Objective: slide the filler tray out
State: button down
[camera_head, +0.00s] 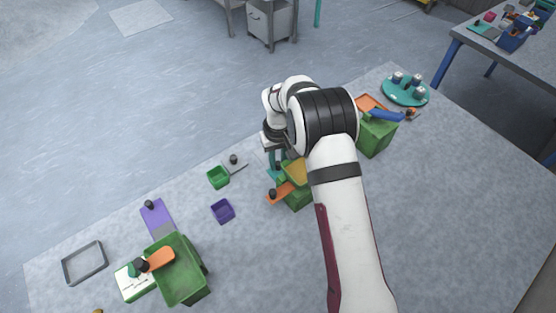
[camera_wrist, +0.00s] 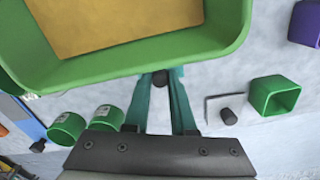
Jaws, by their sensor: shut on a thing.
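A green tray with a flat tan-yellow fill (camera_head: 294,171) stands mid-table, partly hidden behind my arm; I take it for the filler tray. It fills the top of the wrist view, where its green rim (camera_wrist: 150,66) is close. My gripper (camera_head: 274,168) is at its left side in the head view. In the wrist view, the teal fingers of my gripper (camera_wrist: 161,80) are closed on a small dark knob (camera_wrist: 160,78) at the tray's near wall. A green box (camera_head: 298,198) sits below the tray. How far the tray is seated in it is hidden.
An orange piece with a black knob (camera_head: 279,192) sticks out beside the box. A small green cup (camera_head: 218,177), a grey plate with a knob (camera_head: 235,164) and a purple cup (camera_head: 223,211) stand to the left. Another green box (camera_head: 376,135) is at the right.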

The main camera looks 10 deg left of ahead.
jog(key=shift+a, duration=0.1)
jog(key=w+a, duration=0.4)
jog(key=w, duration=0.1)
jog(key=shift+a, duration=0.35)
jog(key=c, duration=0.7)
grip_release()
jog(key=shift+c, duration=0.2)
jog(key=shift+r, duration=0.1)
notch_tip(320, 180, up, 16)
jog(key=shift+f, duration=0.2)
jog(key=shift+s, duration=0.1)
